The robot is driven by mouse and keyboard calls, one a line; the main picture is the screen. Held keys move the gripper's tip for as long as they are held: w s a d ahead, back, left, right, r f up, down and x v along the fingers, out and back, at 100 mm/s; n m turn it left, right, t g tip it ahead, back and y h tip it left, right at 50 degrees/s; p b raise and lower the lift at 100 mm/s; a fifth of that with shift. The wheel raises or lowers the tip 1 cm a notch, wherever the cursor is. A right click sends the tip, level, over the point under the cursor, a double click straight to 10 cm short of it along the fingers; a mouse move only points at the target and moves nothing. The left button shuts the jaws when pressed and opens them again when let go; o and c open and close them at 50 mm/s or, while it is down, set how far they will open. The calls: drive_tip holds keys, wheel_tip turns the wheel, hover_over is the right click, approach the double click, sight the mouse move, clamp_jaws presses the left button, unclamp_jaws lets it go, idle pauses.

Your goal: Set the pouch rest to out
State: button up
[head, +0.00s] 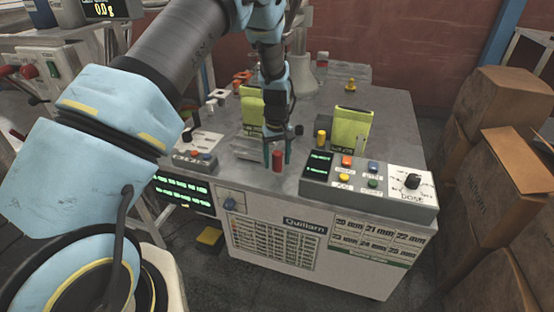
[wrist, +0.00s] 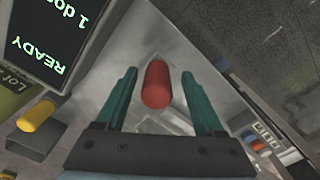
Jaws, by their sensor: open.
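A red cylindrical handle (head: 278,161) stands upright near the front edge of the machine's grey top; it also shows in the wrist view (wrist: 156,84). I cannot tell for sure that it belongs to the pouch rest, and no label for the rest is readable. My gripper (head: 277,153) points down over this spot. In the wrist view its two teal fingers (wrist: 159,75) are open, one on each side of the red handle, with gaps visible on both sides. A grey metal piece (head: 247,150) lies beside the handle, partly hidden by my gripper.
A control box (head: 368,188) with coloured buttons and a dose dial stands to the right. Another yellow-green pouch (head: 252,105) stands behind my gripper. A smaller button box (head: 195,158) is left. Cardboard boxes (head: 495,150) fill the right.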

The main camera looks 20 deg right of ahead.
wheel_tip(320, 180, up, 11)
drive_tip(key=shift+f+b, duration=0.15)
drive_tip(key=shift+b, duration=0.6)
drive_tip(key=a+r+p, duration=0.1)
drive_tip(key=a+r, duration=0.3)
drive_tip(key=a, duration=0.5)
drive_tip(key=a+r+p, duration=0.1)
drive_tip(key=a+r, duration=0.3)
drive_tip(key=a, duration=0.5)
drive_tip(key=s+a+r+p, duration=0.1)
drive_tip(key=s+a+r, duration=0.1)
drive_tip(key=s+a, duration=0.3)
drive_tip(key=s+a+r+t+p, duration=0.1)
drive_tip(key=s+a+r, duration=0.2)
drive_tip(key=a, duration=1)
drive_tip(key=s, duration=0.2)
drive_tip(key=shift+s+a+r+t, duration=0.15)
drive_tip(key=shift+s+a+t, duration=0.15)
drive_tip(key=shift+s, duration=0.05)
